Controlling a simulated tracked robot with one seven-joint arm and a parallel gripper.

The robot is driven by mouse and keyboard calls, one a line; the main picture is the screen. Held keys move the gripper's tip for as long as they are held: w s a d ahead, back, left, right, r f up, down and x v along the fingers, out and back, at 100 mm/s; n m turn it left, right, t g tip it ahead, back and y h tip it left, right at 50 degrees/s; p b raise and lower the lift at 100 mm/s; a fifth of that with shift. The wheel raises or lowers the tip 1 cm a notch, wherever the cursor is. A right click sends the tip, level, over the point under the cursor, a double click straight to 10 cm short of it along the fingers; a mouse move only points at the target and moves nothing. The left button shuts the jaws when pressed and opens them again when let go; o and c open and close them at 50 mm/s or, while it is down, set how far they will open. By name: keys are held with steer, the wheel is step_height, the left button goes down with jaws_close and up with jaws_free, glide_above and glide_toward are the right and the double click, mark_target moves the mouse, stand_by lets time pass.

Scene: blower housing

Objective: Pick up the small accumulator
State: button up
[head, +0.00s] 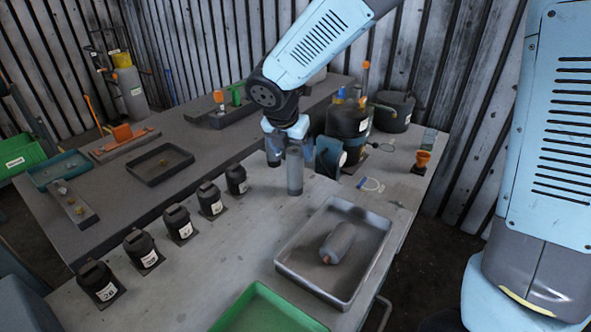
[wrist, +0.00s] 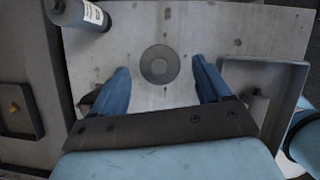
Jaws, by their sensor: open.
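A grey cylinder (head: 294,172), which looks like the small accumulator, stands upright on the light table below my gripper. In the wrist view its round top (wrist: 160,65) shows centred between the two blue fingers. My gripper (head: 290,153) points down over it, open. The fingers (wrist: 160,84) lie left and right of the cylinder with a visible gap on each side in the wrist view. How far down the fingers reach along it I cannot tell. Another grey cylinder (head: 338,242) lies on its side in the grey tray.
The grey tray (head: 283,262) stands at front right, with a green bin (head: 262,300) near it. Several black labelled canisters (head: 180,224) line the table's left side. A large black tank (head: 347,121) and a blue-grey angled piece (head: 328,156) stand close right of my gripper.

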mark_target(295, 172)
steer(key=x, duration=0.5)
steer(key=shift+w+d+r, duration=0.1)
steer(key=shift+w, duration=0.05)
steer(key=c, duration=1.3)
